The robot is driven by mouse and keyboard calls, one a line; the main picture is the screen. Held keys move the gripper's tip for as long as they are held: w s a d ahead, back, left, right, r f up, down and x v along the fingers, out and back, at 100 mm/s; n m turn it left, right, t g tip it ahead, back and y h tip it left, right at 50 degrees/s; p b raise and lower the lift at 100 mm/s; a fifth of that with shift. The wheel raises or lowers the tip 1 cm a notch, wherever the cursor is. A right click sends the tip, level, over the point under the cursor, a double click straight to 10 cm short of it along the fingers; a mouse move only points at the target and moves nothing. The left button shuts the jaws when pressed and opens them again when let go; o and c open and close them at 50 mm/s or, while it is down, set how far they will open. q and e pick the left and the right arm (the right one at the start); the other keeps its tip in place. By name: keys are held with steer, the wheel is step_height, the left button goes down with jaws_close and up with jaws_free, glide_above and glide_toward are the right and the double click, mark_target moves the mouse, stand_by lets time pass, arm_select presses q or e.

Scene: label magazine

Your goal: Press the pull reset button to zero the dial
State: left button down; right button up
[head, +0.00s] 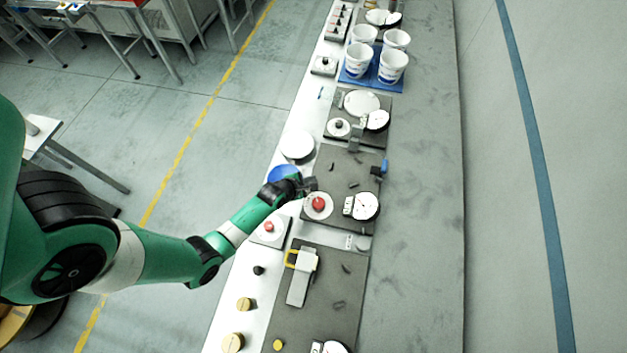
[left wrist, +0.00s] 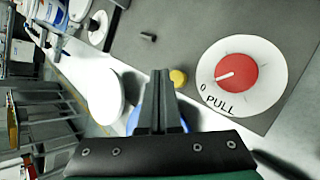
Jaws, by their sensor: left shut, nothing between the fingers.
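The reset button, a red knob (head: 318,204) on a round white plate, sits on a dark grey board in the head view. In the left wrist view the red knob (left wrist: 237,72) shows at the upper right, with a white pointer line and "0 PULL" printed on its plate. A white round dial (head: 365,206) stands to its right on the same board. My left gripper (head: 309,184) is beside the knob, just above it in the picture. Its closed, empty fingers (left wrist: 160,74) show in the left wrist view, left of the plate. I cannot tell their height above the board.
Another red button (head: 269,227) on a white base sits to the lower left. A blue dish (head: 283,174) and a white disc (head: 297,146) lie by my left gripper. A small yellow button (left wrist: 178,77) is close to the fingers. The grey bench strip (head: 425,180) at right is clear.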

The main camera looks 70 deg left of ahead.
arm_select(q)
step_height(320, 180, up, 4)
steer(key=p, duration=0.3)
steer(key=shift+r+p, duration=0.2)
steer(key=shift+p, duration=0.1)
steer(key=shift+f, duration=0.1)
